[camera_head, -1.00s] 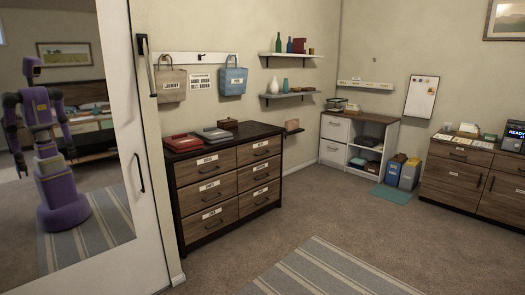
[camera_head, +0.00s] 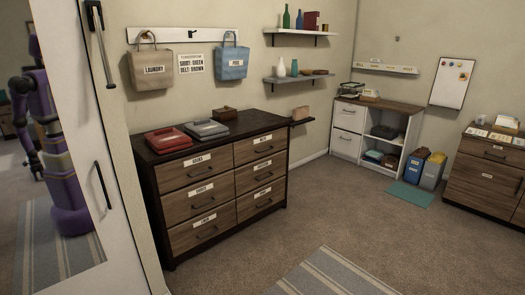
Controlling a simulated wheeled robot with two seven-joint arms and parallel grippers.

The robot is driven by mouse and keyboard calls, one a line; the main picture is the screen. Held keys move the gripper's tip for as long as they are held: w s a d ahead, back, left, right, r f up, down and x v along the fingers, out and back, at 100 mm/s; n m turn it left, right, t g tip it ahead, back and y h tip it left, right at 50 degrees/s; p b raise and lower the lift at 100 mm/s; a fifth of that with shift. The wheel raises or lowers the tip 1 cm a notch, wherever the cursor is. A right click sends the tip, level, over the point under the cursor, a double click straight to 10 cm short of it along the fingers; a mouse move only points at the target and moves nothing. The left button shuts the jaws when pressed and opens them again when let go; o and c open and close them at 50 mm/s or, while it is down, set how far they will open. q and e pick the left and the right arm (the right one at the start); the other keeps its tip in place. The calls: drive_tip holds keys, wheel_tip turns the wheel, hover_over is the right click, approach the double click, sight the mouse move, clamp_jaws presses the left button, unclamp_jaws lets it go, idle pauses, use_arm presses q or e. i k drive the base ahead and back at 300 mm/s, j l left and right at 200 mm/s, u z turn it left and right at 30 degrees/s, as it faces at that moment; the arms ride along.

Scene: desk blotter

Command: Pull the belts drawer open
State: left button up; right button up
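A dark wood dresser (camera_head: 160,205) stands against the back wall, left of centre. It has two columns of drawers, all shut, each with a white label and a dark bar handle. The top right drawer (camera_head: 245,156) and top left drawer (camera_head: 174,177) sit just under the dark top. The label print is too small to read surely, so I cannot tell which drawer is the belts drawer. Neither of my grippers shows directly in this view.
A tall mirror door (camera_head: 85,240) stands at the left edge. Red and grey cases (camera_head: 168,140) lie on the dresser. Laundry (camera_head: 153,85) and blue (camera_head: 231,67) bags hang above, beside a sign (camera_head: 191,65). Carpet (camera_head: 250,245) before the dresser is clear; a striped rug (camera_head: 335,275) lies front right.

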sight(245, 150)
drive_tip(key=i+l+z, duration=0.1)
drive_tip(key=i, duration=0.7)
drive_tip(key=i+l+z, duration=0.1)
drive_tip(key=i+l, duration=0.15)
drive_tip(key=i, duration=0.6)
